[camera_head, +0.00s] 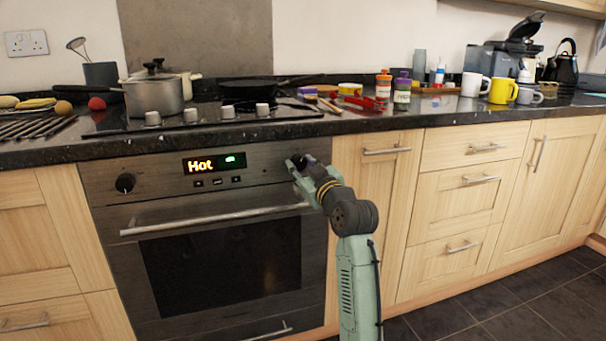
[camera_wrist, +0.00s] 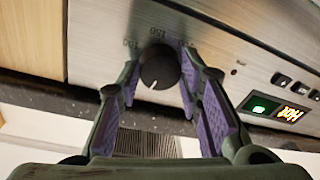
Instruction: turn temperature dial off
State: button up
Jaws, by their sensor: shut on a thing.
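The temperature dial (camera_wrist: 159,68) is a round black knob with a white pointer line on the oven's steel panel. Numbers are printed around it in the wrist view. My gripper (camera_wrist: 160,72) has its purple-lined fingers on either side of the dial, shut on it. The pointer line points toward the bottom of the wrist view, slightly left. In the head view my gripper (camera_head: 299,166) is at the right end of the oven panel and mostly hides this dial. The display (camera_head: 214,162) reads "Hot" beside a green light.
A second black dial (camera_head: 125,183) is at the panel's left end. The oven door handle (camera_head: 215,219) runs below the panel. The granite worktop (camera_head: 350,122) overhangs above. A pot (camera_head: 154,95) stands on the hob. The floor at right is clear.

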jog(key=shift+n+b, duration=0.45)
jog(key=shift+n, duration=0.85)
jog(key=o, duration=1.2)
jog(key=shift+c, duration=0.2)
jog(key=v, duration=1.2)
jog(key=shift+w+d+r, duration=0.1)
jog(key=shift+r, duration=0.1)
